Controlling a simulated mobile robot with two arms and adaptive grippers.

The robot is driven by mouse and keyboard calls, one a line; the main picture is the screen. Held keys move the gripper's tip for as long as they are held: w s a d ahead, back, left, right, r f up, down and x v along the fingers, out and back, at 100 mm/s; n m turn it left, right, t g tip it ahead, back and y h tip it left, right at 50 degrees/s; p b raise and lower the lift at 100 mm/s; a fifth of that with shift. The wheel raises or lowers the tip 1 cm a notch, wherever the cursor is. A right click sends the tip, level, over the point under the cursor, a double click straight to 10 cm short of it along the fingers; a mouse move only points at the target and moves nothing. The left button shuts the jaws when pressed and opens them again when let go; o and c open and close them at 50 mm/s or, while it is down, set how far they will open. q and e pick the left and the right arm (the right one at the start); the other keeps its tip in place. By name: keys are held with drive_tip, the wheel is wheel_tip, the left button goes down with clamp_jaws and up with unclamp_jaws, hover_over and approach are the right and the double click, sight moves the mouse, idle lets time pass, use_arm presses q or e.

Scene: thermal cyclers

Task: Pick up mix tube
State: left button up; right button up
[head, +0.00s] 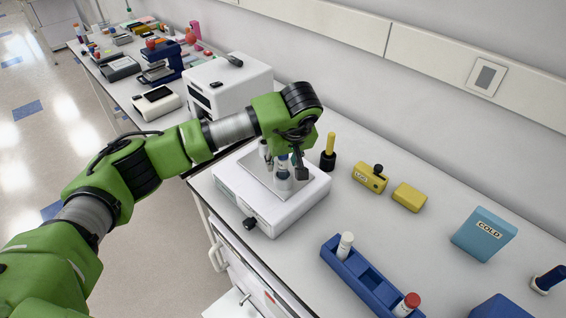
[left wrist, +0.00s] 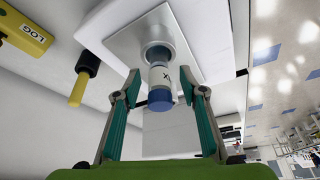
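The mix tube (left wrist: 160,76) is upright, with a blue cap and a white label with dark lettering that I can read only in part. It sits in a round socket on the metal plate of a white device (head: 270,212). In the head view the tube (head: 283,170) shows partly behind my gripper. My left gripper (left wrist: 161,88) is open, with one finger on each side of the tube. A gap shows between each finger and the tube. My right gripper is in neither view.
A black holder with a yellow stick (head: 329,150) stands right of the device. A yellow LOG block (head: 369,178), a yellow box (head: 409,197) and a blue COLD box (head: 484,234) lie further right. A blue rack (head: 366,275) with two tubes is at the front. A white machine (head: 231,88) stands behind.

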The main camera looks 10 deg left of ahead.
use_arm(q)
clamp_jaws()
idle(0.3)
